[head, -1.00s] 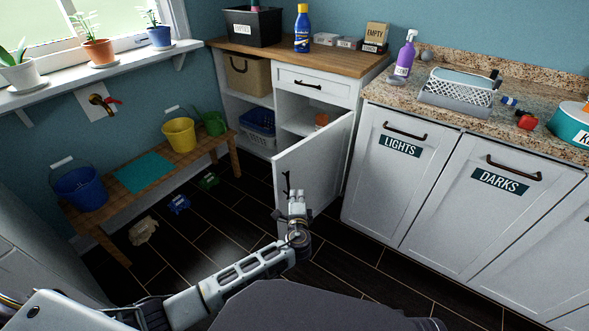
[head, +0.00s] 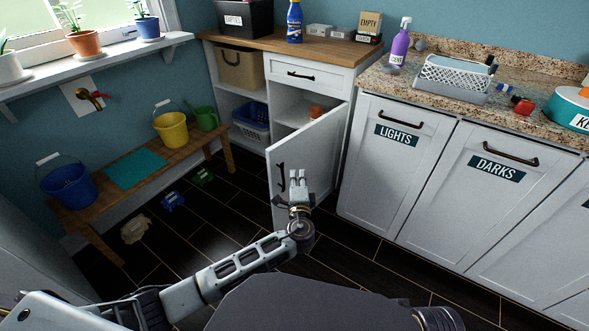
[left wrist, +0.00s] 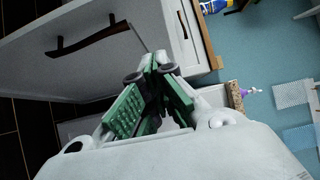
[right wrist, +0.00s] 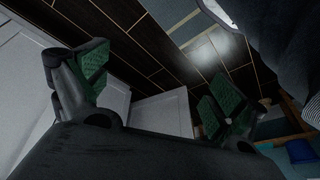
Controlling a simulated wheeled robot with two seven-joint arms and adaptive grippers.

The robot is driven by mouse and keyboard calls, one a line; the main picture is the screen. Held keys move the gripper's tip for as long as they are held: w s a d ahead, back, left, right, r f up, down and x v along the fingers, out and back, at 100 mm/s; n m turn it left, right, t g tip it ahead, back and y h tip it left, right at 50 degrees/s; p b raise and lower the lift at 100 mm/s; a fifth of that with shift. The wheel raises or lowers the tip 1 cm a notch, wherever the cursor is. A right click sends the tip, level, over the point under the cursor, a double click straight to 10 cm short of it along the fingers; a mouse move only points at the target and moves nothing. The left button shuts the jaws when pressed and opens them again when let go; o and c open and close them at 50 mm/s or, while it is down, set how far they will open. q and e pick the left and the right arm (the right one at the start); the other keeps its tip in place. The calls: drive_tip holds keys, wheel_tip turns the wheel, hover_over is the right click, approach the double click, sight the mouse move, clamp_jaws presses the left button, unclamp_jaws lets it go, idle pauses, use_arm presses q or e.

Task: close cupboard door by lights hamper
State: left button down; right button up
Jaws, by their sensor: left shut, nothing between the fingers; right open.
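The white cupboard door (head: 318,145) left of the LIGHTS hamper (head: 385,165) stands open, swung out into the room. Its dark handle (head: 281,178) is near its free edge. My left gripper (head: 298,174) is shut and empty, just right of the handle in front of the door's face; I cannot tell whether it touches. In the left wrist view the closed fingers (left wrist: 150,65) are beside the door panel (left wrist: 110,22) and its handle (left wrist: 92,40). My right gripper (right wrist: 155,85) is open and empty, with floor and white cabinet fronts beyond it.
The wooden bench (head: 150,165) with yellow (head: 171,128) and blue (head: 68,186) buckets stands left. The DARKS hamper (head: 490,180) is at right. Dark floor (head: 345,245) in front of the cupboard is clear.

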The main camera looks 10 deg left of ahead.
use_arm(q)
drive_tip(key=w, duration=0.1)
drive_tip(key=b, duration=0.2)
approach(289, 145)
drive_tip(key=w+d, duration=0.1)
drive_tip(key=d, duration=0.1)
drive_tip(key=w+a+b, duration=0.1)
drive_tip(key=w+a, duration=0.2)
drive_tip(key=shift+w+a+r, duration=0.1)
drive_tip(key=shift+w+a, duration=0.05)
use_arm(e)
wheel_tip(289, 145, down, 6)
drive_tip(key=a+t+y, duration=0.1)
drive_tip(key=a, duration=0.1)
drive_tip(key=shift+w, duration=0.2)
drive_tip(key=shift+w+r, duration=0.2)
drive_tip(key=shift+r, duration=0.1)
